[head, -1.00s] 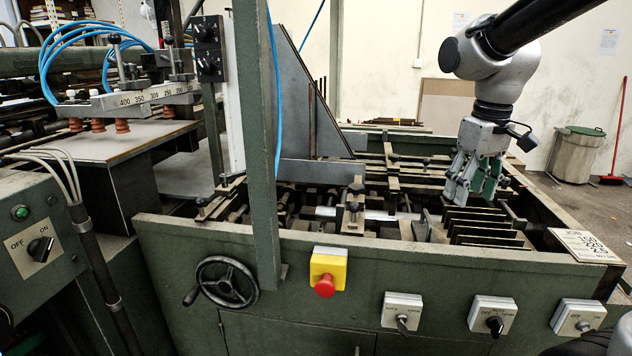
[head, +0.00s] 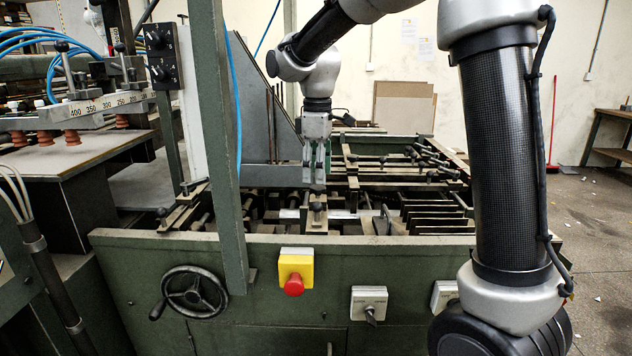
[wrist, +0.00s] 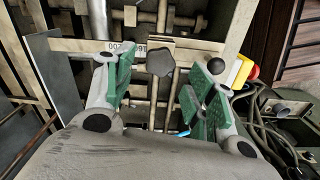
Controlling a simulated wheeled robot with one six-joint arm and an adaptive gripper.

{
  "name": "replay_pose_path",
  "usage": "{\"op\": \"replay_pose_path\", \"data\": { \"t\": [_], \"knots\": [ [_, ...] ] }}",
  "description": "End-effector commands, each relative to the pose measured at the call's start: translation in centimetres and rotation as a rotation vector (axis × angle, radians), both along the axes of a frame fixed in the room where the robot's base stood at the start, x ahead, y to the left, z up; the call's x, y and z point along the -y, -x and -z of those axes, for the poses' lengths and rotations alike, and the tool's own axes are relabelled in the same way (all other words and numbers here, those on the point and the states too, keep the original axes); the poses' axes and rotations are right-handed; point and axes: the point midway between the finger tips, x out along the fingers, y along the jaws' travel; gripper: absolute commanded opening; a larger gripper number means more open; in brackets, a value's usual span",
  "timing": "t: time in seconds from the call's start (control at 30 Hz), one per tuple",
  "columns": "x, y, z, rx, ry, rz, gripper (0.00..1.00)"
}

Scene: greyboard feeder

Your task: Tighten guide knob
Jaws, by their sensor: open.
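My gripper (head: 316,172) hangs pointing down over the feeder bed, with its green-padded fingers apart and empty. In the wrist view the open gripper (wrist: 162,82) spans the lower middle. A dark grey lobed guide knob (wrist: 160,61) shows between and just beyond the fingertips, on a pale guide bar with printed digits. In the head view a dark knob (head: 317,188) sits right below the fingertips. I see no contact between fingers and knob, and the height gap is hard to judge.
A tall green post (head: 232,150) stands left of my gripper, with an upright grey plate (head: 258,115) behind it. Bars and several dark slats (head: 435,212) fill the bed to the right. A yellow box with a red button (head: 295,270) is on the front panel.

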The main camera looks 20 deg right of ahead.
Motion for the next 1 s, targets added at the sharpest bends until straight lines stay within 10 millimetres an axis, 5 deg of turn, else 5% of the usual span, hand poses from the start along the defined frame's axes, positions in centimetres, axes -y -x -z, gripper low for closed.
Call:
{"op": "replay_pose_path", "data": {
  "t": [0.2,0.53,0.8,1.0],
  "knots": [
    [0.0,0.0,2.7,-0.001,0.0,0.001,0.56],
    [0.0,0.0,3.2,0.0,-0.001,0.001,0.56],
    [0.0,0.0,3.2,0.0,0.0,0.002,0.1],
    [0.0,0.0,3.2,0.0,0.0,0.008,0.1]
  ]
}}
